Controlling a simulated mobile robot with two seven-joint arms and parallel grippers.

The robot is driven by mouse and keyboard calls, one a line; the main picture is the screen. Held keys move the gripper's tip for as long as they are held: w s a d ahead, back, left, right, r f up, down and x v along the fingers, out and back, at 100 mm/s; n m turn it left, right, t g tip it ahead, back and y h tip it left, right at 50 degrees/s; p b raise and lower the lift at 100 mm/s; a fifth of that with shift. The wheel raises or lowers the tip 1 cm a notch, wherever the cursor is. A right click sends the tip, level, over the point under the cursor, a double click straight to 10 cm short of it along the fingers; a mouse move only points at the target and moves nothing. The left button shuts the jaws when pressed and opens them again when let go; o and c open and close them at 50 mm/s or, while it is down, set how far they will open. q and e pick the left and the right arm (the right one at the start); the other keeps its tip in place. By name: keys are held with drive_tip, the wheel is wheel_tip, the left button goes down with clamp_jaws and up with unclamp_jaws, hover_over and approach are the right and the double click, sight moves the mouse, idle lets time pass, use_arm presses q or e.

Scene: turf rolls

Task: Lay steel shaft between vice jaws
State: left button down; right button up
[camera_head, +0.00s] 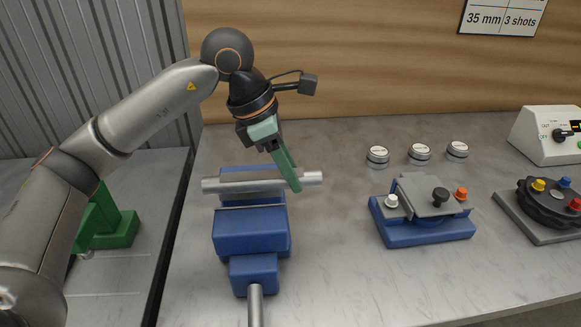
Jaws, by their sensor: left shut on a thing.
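A grey steel shaft (228,185) lies roughly level across the picture, over the back part of the blue vice (249,231). My left gripper (292,182) has its green fingers shut on the shaft near its right end. The shaft's paler right tip sticks out past the fingers. The vice has its handle toward the front edge. The shaft appears at or just above the jaw gap; I cannot tell whether it touches the jaws. My right gripper is not in view.
A blue fixture with a grey plate and coloured knobs (422,232) stands to the right. Several round tins (420,153) sit behind it. A dark round fixture (548,205) and a white box (548,133) are at far right. A green object (118,229) stands at left.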

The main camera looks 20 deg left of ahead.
sight(291, 190)
use_arm(q)
drive_tip(key=shift+f+b, duration=0.35)
drive_tip(key=shift+f, duration=0.1)
drive_tip(key=shift+f+b, duration=0.55)
drive_tip(key=shift+f, duration=0.15)
drive_tip(key=shift+f+b, duration=0.9)
drive_tip(key=shift+f, duration=0.2)
drive_tip(key=shift+f+b, duration=0.65)
drive_tip(key=shift+f, duration=0.2)
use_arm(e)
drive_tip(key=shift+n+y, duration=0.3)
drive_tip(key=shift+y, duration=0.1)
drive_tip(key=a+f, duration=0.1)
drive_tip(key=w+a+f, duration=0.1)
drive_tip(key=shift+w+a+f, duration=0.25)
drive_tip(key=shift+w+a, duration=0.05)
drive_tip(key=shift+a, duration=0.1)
use_arm(q)
drive_tip(key=shift+f, duration=0.15)
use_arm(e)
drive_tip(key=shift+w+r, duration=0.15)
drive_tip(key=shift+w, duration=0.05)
